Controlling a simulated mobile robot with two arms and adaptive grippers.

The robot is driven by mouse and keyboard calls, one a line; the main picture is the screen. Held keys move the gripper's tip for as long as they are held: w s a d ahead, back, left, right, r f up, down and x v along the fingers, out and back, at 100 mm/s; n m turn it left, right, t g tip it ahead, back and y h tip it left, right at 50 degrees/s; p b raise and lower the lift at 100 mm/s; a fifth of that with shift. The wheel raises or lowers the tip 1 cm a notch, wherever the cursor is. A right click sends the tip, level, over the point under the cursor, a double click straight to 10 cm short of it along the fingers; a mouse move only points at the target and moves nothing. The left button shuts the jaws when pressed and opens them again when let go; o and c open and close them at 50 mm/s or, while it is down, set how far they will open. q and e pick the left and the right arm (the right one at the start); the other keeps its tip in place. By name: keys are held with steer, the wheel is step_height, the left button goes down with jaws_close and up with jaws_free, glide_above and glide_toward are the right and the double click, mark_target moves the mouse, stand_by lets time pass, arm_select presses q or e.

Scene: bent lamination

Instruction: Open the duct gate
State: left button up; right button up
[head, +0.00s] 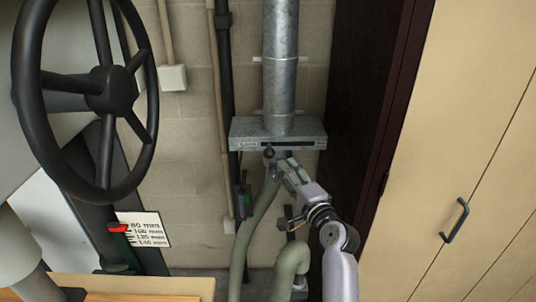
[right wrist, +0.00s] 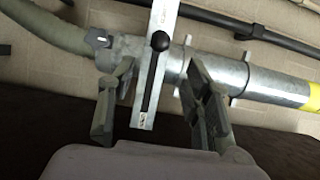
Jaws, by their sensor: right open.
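The duct gate (head: 300,131) is a grey metal box with a dark slot across its front, at the foot of a vertical galvanized duct (head: 281,60). A small black knob (head: 269,153) hangs at its lower front edge. My right gripper (head: 281,166) is just below the gate, close to the knob. In the right wrist view the gate (right wrist: 147,93) and its black knob (right wrist: 160,41) show between the open fingers of my right gripper (right wrist: 158,68). I cannot tell whether a finger touches the gate. My left gripper is not in view.
A green-grey hose (head: 256,225) runs down from below the gate, and a second bent hose (head: 290,265) stands beside my right arm. A large black handwheel (head: 147,75) is at the left. A beige cabinet (head: 440,130) with a dark handle (head: 456,220) fills the right.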

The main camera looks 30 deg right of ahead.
mark_target(271, 155)
steer(key=w+b, duration=0.1)
steer(key=w, duration=0.2)
steer(key=w+b, duration=0.1)
steer(key=w, duration=0.3)
steer(key=w+b, duration=0.1)
steer(key=w, duration=0.3)
steer(key=shift+w+d+f+b, duration=0.15)
steer(key=shift+d+b, duration=0.1)
steer(key=shift+b, duration=0.05)
steer(key=shift+w, duration=0.55)
steer(key=shift+c, duration=0.4)
jaws_close()
